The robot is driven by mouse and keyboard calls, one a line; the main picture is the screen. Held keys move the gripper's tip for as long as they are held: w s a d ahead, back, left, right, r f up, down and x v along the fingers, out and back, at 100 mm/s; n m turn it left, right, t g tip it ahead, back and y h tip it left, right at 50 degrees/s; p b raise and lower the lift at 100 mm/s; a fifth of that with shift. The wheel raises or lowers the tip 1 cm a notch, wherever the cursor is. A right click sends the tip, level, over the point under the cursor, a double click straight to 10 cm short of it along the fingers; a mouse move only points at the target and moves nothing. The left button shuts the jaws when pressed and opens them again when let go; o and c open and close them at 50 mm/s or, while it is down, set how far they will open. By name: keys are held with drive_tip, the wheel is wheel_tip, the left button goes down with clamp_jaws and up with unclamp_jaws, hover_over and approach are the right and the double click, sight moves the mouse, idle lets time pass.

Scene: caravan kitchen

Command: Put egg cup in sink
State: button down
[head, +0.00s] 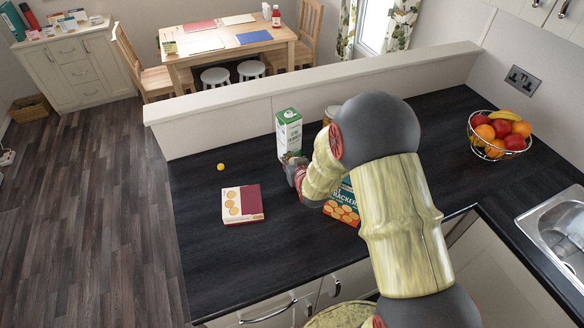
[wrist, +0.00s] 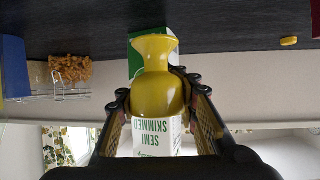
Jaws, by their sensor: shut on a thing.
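A yellow egg cup (wrist: 156,88) is between the fingers of my gripper (wrist: 158,92) in the wrist view. The fingers are shut on its wide bowl. The picture is upside down, so the flared foot points down to the dark worktop; I cannot tell whether it touches. In the head view my gripper (head: 297,171) is by the milk carton, partly behind my arm, and the egg cup is hidden. The steel sink (head: 531,232) is at the right edge, partly cut off, far from my gripper.
A milk carton (head: 289,134) stands just behind the egg cup. A cracker box (head: 342,203) is beside my arm, and a biscuit box (head: 243,204) lies to the left. A small yellow disc (head: 221,167) and a fruit bowl (head: 498,137) are on the worktop. A low wall (head: 220,110) runs behind.

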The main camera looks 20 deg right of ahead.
drive_tip(key=shift+f+b, duration=0.3)
drive_tip(key=shift+f, duration=1.7)
drive_tip(key=shift+f, duration=0.15)
drive_tip(key=c, duration=1.3)
unclamp_jaws()
drive_tip(key=shift+o, duration=0.2)
